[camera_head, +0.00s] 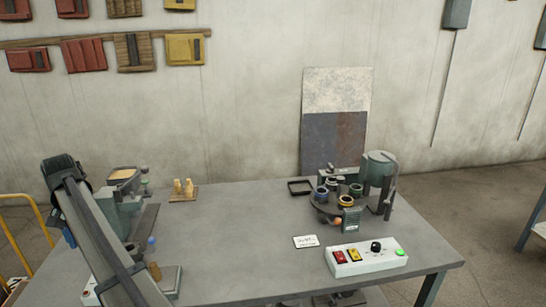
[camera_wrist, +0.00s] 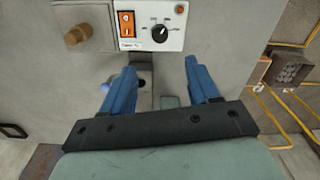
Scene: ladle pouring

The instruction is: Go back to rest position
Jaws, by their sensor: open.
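My gripper (camera_wrist: 160,68) shows in the wrist view with its two blue fingers spread apart. Nothing is held between them. A dark grey block lies below and between the fingers, apart from them as far as I can tell. In the head view my arm crosses the lower left, and I cannot make out the gripper there. No ladle is clearly visible.
A grey table (camera_head: 240,240) has a clear middle. A green-grey machine (camera_head: 120,215) stands left, partly behind my arm. A round station with cups (camera_head: 335,200) and a control box (camera_head: 366,257) are right.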

